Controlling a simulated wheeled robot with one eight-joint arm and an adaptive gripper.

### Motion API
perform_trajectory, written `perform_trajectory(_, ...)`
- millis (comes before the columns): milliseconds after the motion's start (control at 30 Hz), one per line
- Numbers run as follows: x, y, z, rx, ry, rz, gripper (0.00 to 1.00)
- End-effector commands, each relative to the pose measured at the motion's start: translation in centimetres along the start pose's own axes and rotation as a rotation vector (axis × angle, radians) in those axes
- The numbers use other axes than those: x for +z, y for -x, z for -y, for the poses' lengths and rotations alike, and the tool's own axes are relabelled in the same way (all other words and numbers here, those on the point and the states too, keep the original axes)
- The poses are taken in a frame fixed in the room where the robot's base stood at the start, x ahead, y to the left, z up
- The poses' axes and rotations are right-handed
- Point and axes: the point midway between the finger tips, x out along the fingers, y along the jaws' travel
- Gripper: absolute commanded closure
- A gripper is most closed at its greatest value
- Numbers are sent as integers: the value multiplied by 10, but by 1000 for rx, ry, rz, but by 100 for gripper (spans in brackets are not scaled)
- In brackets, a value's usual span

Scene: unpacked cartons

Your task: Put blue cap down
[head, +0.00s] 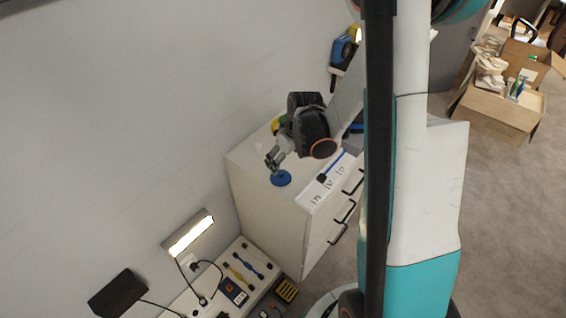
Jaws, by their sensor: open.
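The blue cap (281,178) is a small round blue thing on the top of the white drawer cabinet (247,168), near its left front part. My gripper (274,163) is just above and slightly left of the cap, with its fingers pointing down and left. My gripper is open. The view is too small to tell whether a fingertip touches the cap.
A blue and white strip (326,180) lies along the cabinet's front edge. Below left, a low white surface (218,296) holds several tools. A cardboard box (497,112) stands far right.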

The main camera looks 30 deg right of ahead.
Motion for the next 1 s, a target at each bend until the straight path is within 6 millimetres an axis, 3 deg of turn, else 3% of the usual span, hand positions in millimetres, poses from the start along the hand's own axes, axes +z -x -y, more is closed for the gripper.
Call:
perform_trajectory(200,0,20,0,0,0,0,20)
perform_trajectory(833,-1,24,1,1,1,-4,20)
perform_trajectory(1000,-13,52,16,10,3,-42,20)
